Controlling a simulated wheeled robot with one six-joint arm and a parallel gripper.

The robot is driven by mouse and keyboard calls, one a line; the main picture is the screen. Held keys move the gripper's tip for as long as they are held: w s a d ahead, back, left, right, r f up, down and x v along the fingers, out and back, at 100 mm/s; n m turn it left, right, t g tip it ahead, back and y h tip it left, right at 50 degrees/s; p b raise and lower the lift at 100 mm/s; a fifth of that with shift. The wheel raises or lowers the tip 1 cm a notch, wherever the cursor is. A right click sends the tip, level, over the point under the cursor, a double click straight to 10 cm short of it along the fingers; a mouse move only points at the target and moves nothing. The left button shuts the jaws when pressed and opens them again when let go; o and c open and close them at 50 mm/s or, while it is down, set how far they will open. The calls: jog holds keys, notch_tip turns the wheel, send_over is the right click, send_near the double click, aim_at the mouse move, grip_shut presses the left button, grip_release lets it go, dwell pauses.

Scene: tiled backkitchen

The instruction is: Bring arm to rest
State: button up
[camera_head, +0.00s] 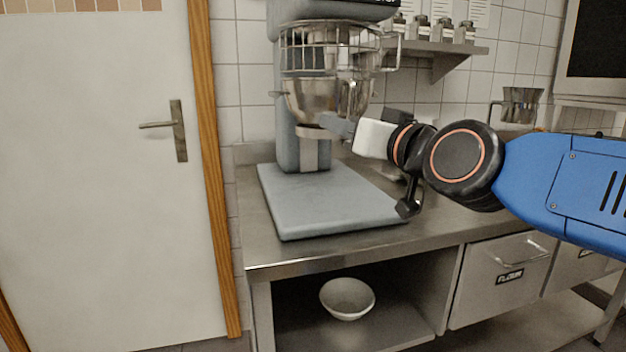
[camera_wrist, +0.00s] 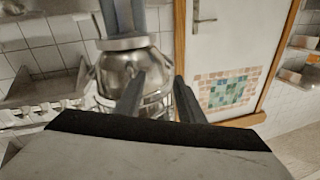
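My arm reaches in from the right edge of the head view, with its blue link (camera_head: 565,185) level over the worktop. The metal mixer bowl (camera_wrist: 115,75) shows behind the fingers.
The steel worktop (camera_head: 455,225) lies below my arm. A wall shelf (camera_head: 440,47) with several jars is above. A glass jug (camera_head: 522,105) stands at the back right. A white bowl (camera_head: 347,298) sits on the lower shelf. A closed white door (camera_head: 95,220) is left.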

jog(key=s+d+f+g+h, duration=0.1)
jog(key=d+f+g, duration=0.1)
jog(key=d+f, duration=0.35)
jog(key=s+d+f+g+h, duration=0.1)
jog(key=d+f+g+h, duration=0.1)
jog(key=f, duration=0.7)
jog(key=s+d+f+m+g+h, duration=0.1)
jog(key=s+d+f+g+h, duration=0.1)
jog(key=s+d+f, duration=0.3)
jog(key=s+d+f+m+g+h, duration=0.1)
jog(key=s+d+f, duration=0.4)
jog(key=f, duration=0.6)
jog(key=s+d+f+m+g+h, duration=0.1)
jog(key=s+d+f+g+h, duration=0.1)
jog(key=s+d+f+g, duration=0.2)
jog(key=s+d+f, duration=0.1)
jog(key=s+f, duration=0.2)
jog(key=f, duration=0.1)
jog(key=shift+s+d+f+g+h, duration=0.2)
jog(key=shift+s+d+g+h, duration=0.1)
jog(key=shift+d+h, duration=0.1)
jog(key=shift+w, duration=0.1)
